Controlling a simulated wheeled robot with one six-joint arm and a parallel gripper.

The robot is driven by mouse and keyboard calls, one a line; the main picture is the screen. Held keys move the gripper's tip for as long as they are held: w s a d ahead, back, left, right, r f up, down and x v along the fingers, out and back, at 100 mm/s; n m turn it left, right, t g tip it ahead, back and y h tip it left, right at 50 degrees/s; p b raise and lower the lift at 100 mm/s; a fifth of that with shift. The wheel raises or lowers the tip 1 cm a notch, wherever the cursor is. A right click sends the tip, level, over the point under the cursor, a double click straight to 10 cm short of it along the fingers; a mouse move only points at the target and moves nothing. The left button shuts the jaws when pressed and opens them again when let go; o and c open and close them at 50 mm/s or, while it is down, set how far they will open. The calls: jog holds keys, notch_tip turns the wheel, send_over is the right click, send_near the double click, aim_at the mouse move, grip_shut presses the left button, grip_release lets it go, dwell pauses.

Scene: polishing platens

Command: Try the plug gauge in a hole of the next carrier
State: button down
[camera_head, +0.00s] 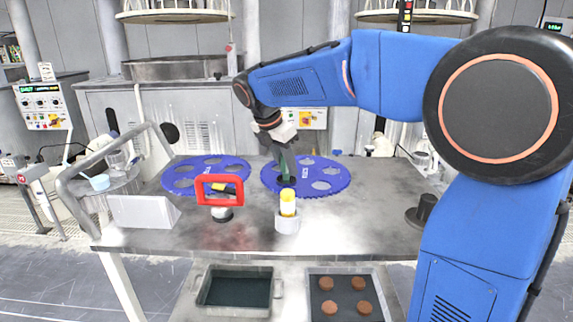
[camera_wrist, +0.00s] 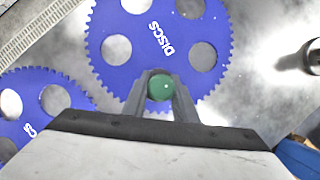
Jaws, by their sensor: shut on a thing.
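My gripper (camera_head: 283,158) is shut on a green plug gauge (camera_head: 291,170), held upright and pointing down over the front left part of the right blue carrier (camera_head: 342,182). In the wrist view, the gauge's round green top (camera_wrist: 161,88) sits between the two fingers, in front of the toothed rim of the carrier (camera_wrist: 135,37) marked "DISCS". The gauge's lower end is hard to make out, so I cannot tell whether it is in a hole. A second blue carrier (camera_head: 174,179) with several round holes lies to the left.
A red-framed handle tool (camera_head: 236,191) and a white cup with a yellow-topped bottle (camera_head: 288,205) stand at the table front. A white angled block (camera_head: 144,211) is at left, a dark knob-shaped piece (camera_head: 424,211) at right.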

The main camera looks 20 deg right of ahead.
jog(key=c, duration=1.4)
grip_release()
jog(key=shift+o, duration=0.2)
